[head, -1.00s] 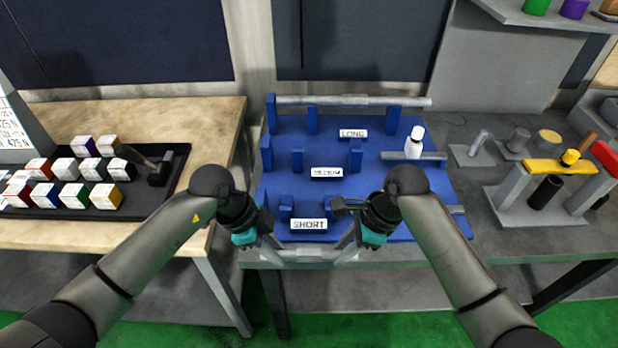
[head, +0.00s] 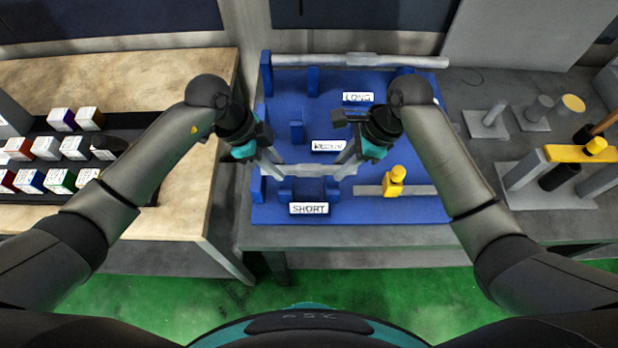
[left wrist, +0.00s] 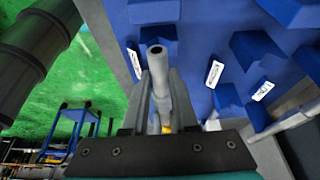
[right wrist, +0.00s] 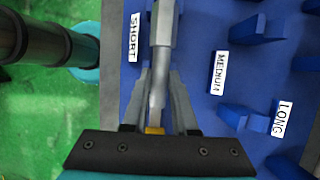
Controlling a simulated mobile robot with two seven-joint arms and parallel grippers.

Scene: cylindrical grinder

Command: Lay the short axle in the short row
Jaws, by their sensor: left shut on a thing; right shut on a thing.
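The short axle (head: 308,170) is a grey stepped bar held level between my two grippers, across the blue rack (head: 415,213). In the head view it appears just behind the SHORT label (head: 309,208), over the short row's blue posts (head: 285,190). I cannot tell its height above them. My left gripper (head: 271,163) is shut on its left end and my right gripper (head: 346,163) on its right end. The axle also shows between the fingers in the left wrist view (left wrist: 158,75) and the right wrist view (right wrist: 160,45).
A long bar (head: 350,61) lies along the rack's back row, behind the LONG label (head: 358,97). The MEDIUM label (head: 328,146) is behind my grippers. Boxes (head: 62,120) fill a tray at left.

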